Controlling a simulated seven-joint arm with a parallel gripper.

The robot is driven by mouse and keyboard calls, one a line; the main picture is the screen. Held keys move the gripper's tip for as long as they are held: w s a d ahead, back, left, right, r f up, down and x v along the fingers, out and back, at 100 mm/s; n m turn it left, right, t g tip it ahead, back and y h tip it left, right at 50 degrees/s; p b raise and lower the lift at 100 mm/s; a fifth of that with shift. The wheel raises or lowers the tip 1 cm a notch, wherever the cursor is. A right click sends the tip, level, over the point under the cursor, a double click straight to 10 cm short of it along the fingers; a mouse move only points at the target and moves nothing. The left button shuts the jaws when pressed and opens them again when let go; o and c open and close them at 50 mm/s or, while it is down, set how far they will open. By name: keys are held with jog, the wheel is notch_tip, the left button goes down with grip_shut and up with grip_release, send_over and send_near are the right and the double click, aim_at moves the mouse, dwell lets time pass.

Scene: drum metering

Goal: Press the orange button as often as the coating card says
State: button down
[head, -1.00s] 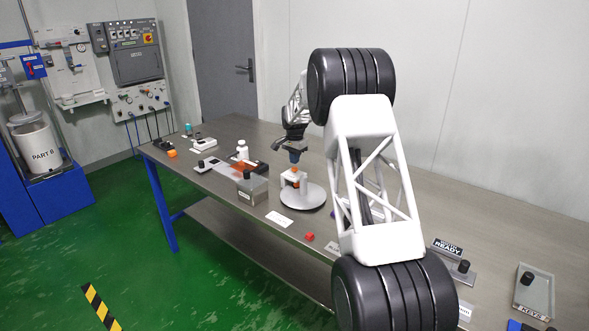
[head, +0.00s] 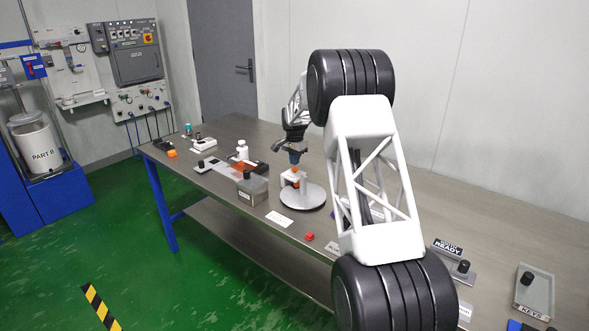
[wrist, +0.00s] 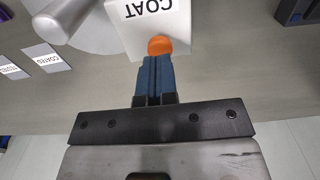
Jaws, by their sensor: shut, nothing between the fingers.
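The orange button (wrist: 160,46) sits on a white box marked COAT (wrist: 150,20). In the wrist view my gripper (wrist: 156,62) is shut and empty, its blue fingertips right at the button; I cannot tell whether they touch it. In the head view my gripper (head: 295,158) is just above the orange button (head: 295,170) at the white box (head: 289,180). A card reading COATED (wrist: 42,57) lies on the table in the wrist view. A white card (head: 279,219) lies near the table's front edge in the head view; its text is too small to read.
A round grey plate (head: 302,198) stands beside the white box. A grey box with a black knob (head: 252,190) is to its left. A red object (head: 309,236) lies at the front edge. A KEYS tray (head: 533,295) is at the right.

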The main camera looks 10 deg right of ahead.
aim_at(295, 168)
jog(key=shift+f, duration=1.25)
dwell(0.3)
jog(key=shift+r, duration=3.5)
jog(key=shift+r, duration=0.15)
jog(key=shift+r, duration=1.2)
jog(key=shift+f, duration=0.15)
jog(key=shift+f, duration=3.15)
